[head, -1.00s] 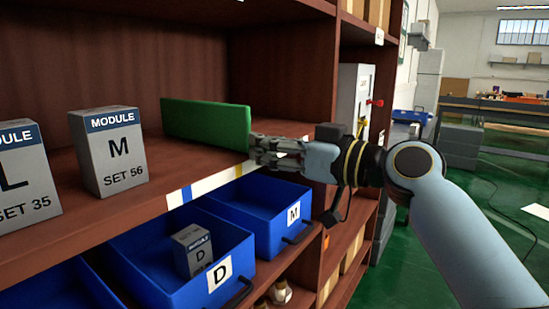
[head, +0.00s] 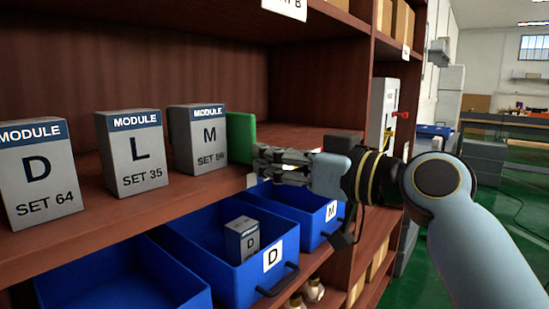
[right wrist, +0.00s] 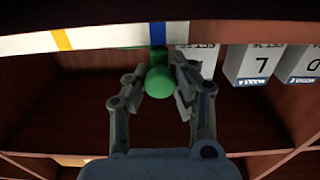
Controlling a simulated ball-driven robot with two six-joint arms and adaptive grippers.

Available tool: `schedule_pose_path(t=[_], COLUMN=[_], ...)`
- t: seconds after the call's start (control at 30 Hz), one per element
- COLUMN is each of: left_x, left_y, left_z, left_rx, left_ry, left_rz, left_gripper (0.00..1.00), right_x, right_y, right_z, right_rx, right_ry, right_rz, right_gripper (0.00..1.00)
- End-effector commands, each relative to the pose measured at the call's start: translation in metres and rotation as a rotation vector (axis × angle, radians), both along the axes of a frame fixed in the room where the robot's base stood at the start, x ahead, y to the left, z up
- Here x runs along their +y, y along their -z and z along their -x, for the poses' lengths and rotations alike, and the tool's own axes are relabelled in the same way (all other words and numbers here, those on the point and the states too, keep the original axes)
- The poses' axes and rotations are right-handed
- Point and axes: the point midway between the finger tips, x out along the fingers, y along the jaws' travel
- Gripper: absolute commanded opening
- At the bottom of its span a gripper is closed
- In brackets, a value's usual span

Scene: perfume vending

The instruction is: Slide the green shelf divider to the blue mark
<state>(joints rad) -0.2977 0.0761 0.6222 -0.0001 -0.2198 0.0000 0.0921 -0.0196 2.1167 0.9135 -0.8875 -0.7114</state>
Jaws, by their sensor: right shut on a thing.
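The green shelf divider (head: 240,137) stands upright on the shelf, just right of the grey M module box (head: 197,138); whether they touch I cannot tell. My right gripper (head: 262,165) is at its front end. In the right wrist view, my right gripper (right wrist: 160,88) is shut on the divider's rounded green front part (right wrist: 159,79). The blue mark (right wrist: 157,35) on the white shelf-edge strip lines up closely with that green part there. The yellow mark (right wrist: 62,40) is farther left on the strip. In the head view the gripper hides the blue mark. My left gripper is out of view.
Module boxes L (head: 137,150) and D (head: 40,172) stand left of the M box. Blue bins (head: 195,250) sit on the level below, one holding a small D box (head: 242,239).

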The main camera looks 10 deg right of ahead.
Motion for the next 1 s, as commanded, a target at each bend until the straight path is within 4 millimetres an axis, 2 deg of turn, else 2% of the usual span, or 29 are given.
schedule_pose_path(t=[0.1, 0.13, 0.33, 0.67, 0.77, 1.0], left_x=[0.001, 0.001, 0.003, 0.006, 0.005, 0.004], left_y=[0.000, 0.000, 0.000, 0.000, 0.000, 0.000], left_z=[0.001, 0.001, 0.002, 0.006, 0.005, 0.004], left_rx=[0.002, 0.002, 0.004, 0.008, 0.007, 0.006], left_ry=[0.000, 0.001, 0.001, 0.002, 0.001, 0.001], left_rz=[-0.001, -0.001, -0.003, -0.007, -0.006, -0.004], left_gripper=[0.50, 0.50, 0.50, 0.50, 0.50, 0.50], right_x=[0.000, 0.000, 0.000, -0.003, -0.011, -0.042], right_y=[0.000, 0.000, 0.000, 0.001, 0.001, 0.002], right_z=[0.000, 0.000, 0.000, 0.003, 0.012, 0.053], right_rx=[0.000, 0.000, 0.000, -0.001, -0.001, 0.002], right_ry=[0.001, 0.001, 0.000, 0.001, 0.003, 0.000], right_rz=[0.000, 0.000, 0.000, 0.002, 0.004, 0.009], right_gripper=[0.00, 0.25, 0.50, 0.50, 0.50, 0.50])
